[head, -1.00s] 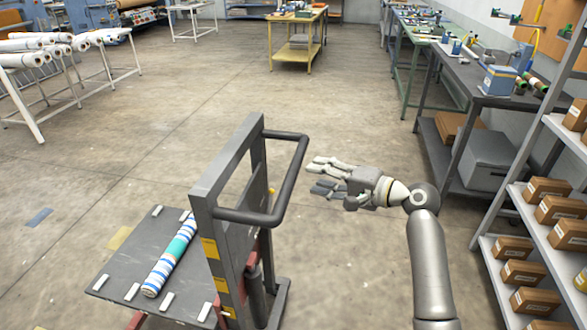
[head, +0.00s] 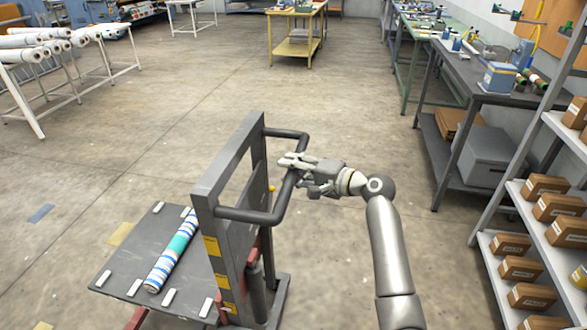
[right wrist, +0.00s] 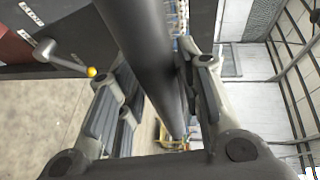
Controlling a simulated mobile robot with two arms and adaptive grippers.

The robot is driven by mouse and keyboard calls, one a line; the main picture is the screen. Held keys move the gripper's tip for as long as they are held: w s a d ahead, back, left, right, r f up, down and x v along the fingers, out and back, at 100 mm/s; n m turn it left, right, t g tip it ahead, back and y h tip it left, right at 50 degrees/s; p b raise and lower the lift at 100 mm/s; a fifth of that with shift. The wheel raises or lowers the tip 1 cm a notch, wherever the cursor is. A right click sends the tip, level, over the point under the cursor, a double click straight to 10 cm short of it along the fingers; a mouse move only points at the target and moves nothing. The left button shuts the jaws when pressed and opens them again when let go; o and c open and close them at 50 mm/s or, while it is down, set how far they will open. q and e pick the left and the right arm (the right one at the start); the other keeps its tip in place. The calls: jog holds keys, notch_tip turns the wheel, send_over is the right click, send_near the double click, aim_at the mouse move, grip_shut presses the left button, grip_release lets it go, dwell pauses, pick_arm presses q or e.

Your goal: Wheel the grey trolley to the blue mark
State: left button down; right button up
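The grey trolley (head: 228,190) stands at the lower middle of the head view, with a flat bed at left and an upright frame with a bar handle (head: 245,215). A striped roll (head: 170,258) lies on its bed. The blue mark (head: 41,214) is on the floor to the left of the trolley. My right gripper (head: 290,168) is at the handle's outer bar. In the right wrist view the dark bar (right wrist: 148,55) runs between its spread fingers, with a gap on the left finger's side. My left gripper is out of view.
Yellow marks (head: 121,234) lie on the floor by the trolley. A rack of white rolls (head: 40,100) stands at upper left, a yellow table (head: 296,48) at the back. A bench (head: 480,97) and box shelves (head: 530,225) line the right. The middle floor is clear.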

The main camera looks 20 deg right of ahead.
grip_shut()
